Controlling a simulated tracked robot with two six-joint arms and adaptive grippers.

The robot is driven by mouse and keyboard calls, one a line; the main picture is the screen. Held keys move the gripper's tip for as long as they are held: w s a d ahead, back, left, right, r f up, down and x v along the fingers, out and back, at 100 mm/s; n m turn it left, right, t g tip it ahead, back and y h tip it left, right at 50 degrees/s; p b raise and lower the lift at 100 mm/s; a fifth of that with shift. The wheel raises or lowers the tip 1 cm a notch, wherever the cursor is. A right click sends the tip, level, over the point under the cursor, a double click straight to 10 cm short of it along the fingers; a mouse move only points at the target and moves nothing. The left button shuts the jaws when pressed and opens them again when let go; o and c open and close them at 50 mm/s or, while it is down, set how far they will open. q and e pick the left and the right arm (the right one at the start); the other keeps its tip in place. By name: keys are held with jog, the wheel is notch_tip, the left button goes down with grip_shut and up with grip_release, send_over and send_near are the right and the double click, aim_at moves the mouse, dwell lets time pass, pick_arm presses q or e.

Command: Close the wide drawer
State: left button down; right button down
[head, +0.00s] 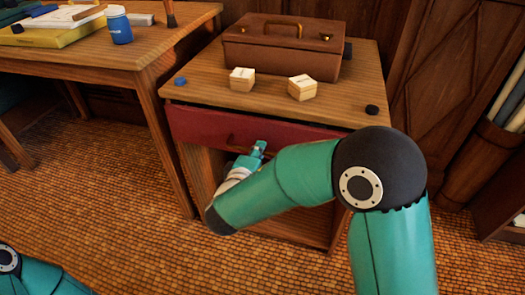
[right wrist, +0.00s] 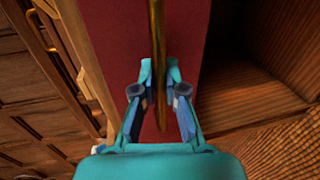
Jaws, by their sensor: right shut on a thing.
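The wide drawer (head: 200,127) has a dark red front and sits under the top of the wooden cabinet. A dark strip shows along its upper edge, and the front appears to stand out a little from the cabinet. My right gripper (head: 257,152) is at the middle of this front. In the right wrist view, my right gripper (right wrist: 160,75) is shut on the drawer's brown bar handle (right wrist: 157,35), with a finger on each side; the red front (right wrist: 115,45) lies behind it. In the head view my arm hides part of the front. My left gripper is out of view.
A desk (head: 130,55) stands at left. An open compartment (right wrist: 250,85) lies below the drawer.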

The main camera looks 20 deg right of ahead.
jog(key=x, duration=0.1)
jog(key=b+x, duration=0.1)
jog(key=x, duration=0.2)
jog(key=shift+r, duration=0.3)
jog(key=c, duration=1.2)
grip_release()
jog(key=shift+w, duration=0.15)
jog(key=v, duration=1.2)
jog(key=shift+d, duration=0.1)
